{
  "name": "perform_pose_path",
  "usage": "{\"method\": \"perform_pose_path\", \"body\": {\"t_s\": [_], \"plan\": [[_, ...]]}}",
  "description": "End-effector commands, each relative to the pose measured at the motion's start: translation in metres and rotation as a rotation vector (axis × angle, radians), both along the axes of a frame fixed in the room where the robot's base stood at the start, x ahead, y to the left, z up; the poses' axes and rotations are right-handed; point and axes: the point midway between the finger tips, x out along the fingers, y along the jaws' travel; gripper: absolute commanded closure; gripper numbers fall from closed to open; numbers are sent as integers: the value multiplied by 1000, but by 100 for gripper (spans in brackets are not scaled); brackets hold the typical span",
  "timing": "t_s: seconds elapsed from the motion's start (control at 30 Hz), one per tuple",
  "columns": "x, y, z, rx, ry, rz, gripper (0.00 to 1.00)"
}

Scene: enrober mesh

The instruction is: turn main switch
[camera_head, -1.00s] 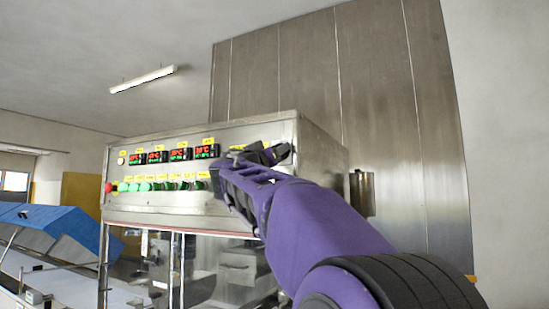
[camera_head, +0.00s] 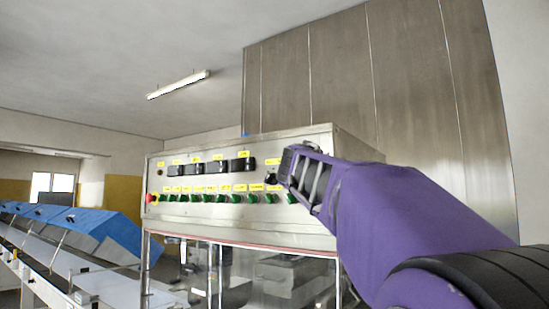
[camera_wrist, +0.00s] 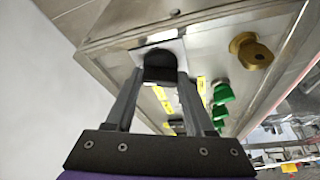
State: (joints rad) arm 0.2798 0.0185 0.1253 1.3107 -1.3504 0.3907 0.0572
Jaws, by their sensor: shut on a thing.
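The main switch is a black knob (camera_wrist: 160,64) on a pale square plate, seen in the wrist view between my two fingertips. My gripper (camera_wrist: 161,78) is shut on this knob, with one finger on each side. In the head view my gripper (camera_head: 284,166) is at the right part of the control panel (camera_head: 215,212). The knob (camera_head: 271,179) shows there only as a small dark shape beside the gripper, partly hidden. The displays (camera_head: 221,166) on the panel are dark, and the green buttons (camera_head: 222,198) look unlit.
A red button (camera_head: 150,198) sits at the panel's left end. A brass-coloured fitting (camera_wrist: 252,52) stands out from the panel in the wrist view. Blue-covered conveyors (camera_head: 105,232) stand at the left. Glass doors (camera_head: 240,275) are below the panel, and tall metal panels (camera_head: 370,90) stand behind.

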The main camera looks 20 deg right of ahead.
Motion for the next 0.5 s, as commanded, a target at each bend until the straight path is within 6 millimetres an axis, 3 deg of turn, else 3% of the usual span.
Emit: {"method": "perform_pose_path", "body": {"t_s": [0.5], "plan": [[-1,0,3,-198,246,0,100]]}}
